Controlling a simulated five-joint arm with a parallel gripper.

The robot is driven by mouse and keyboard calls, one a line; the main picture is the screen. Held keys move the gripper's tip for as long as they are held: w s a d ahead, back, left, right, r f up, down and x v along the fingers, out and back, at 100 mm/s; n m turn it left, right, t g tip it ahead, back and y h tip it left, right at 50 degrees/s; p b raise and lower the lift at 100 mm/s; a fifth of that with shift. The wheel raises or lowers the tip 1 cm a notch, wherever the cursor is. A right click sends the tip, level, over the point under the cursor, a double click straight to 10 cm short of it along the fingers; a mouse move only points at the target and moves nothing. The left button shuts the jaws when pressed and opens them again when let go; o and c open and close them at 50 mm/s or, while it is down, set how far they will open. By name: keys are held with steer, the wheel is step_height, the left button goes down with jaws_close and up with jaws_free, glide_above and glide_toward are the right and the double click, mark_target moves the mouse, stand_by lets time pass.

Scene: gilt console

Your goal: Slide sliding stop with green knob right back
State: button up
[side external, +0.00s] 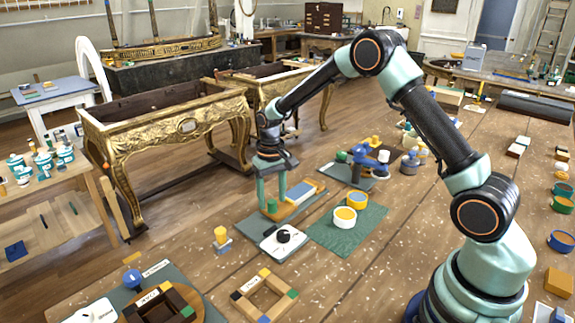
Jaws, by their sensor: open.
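A sliding stop fixture (297,211) has a wooden base with a blue plate (300,192) at its far end, lying on a grey mat. Its green knob (272,206) stands upright near the left end. My gripper (272,199) points down over that end, with its two teal fingers open. In this view the knob shows between the fingertips. I cannot tell whether either finger touches it. The stop under the knob is partly hidden by the fingers.
A white box with a black dial (283,239) sits close in front. A green cloth (344,236) with white and yellow cups (345,217) lies to the right. A blue fixture (371,165) stands behind. A yellow-knobbed block (222,240) stands left, near the table edge.

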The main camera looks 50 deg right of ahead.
steer(key=shift+f, duration=0.25)
jaws_close()
stand_by(1.4)
